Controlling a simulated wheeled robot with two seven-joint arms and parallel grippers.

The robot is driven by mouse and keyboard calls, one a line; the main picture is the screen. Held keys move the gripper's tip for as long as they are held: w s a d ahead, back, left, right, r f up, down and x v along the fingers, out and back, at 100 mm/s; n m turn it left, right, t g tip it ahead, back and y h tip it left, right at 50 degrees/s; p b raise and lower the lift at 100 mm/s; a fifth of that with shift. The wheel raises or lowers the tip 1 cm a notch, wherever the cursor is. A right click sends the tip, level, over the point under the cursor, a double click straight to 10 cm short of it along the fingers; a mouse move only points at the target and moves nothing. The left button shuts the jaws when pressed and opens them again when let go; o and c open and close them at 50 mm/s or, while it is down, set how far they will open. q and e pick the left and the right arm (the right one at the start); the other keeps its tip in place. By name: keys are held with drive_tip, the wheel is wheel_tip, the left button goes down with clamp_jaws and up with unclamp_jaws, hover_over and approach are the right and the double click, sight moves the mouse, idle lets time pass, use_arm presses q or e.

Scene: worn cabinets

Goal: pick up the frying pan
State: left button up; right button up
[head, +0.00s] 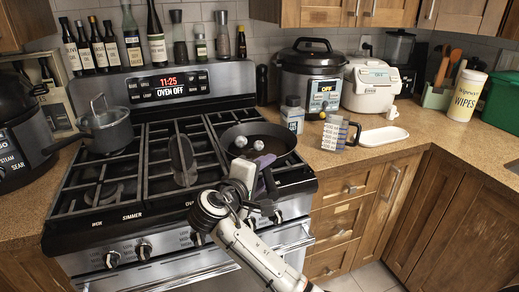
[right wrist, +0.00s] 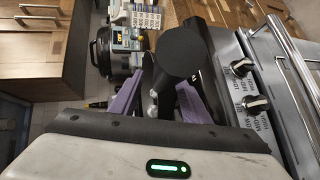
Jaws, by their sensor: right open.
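The black frying pan (head: 277,143) sits on the right side of the stove, with two small shiny balls (head: 240,142) inside it. Its dark handle (head: 268,184) points toward me, past the stove's front edge. My right gripper (head: 257,165) is open at the pan's near side, close to the handle. In the right wrist view, the purple fingers of my right gripper (right wrist: 158,103) are spread, with a dark rounded pan part (right wrist: 183,52) ahead. I cannot tell whether the handle lies fully between the fingers or touches one. My left gripper is out of view.
A grey saucepan (head: 106,130) stands on the left rear burner. Stove knobs (head: 144,249) line the front edge.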

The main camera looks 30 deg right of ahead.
drive_tip(key=shift+w+d, duration=0.1)
drive_tip(key=shift+d, duration=0.05)
clamp_jaws()
drive_tip(key=shift+f, duration=0.1)
idle(1.2)
drive_tip(key=shift+r, duration=0.25)
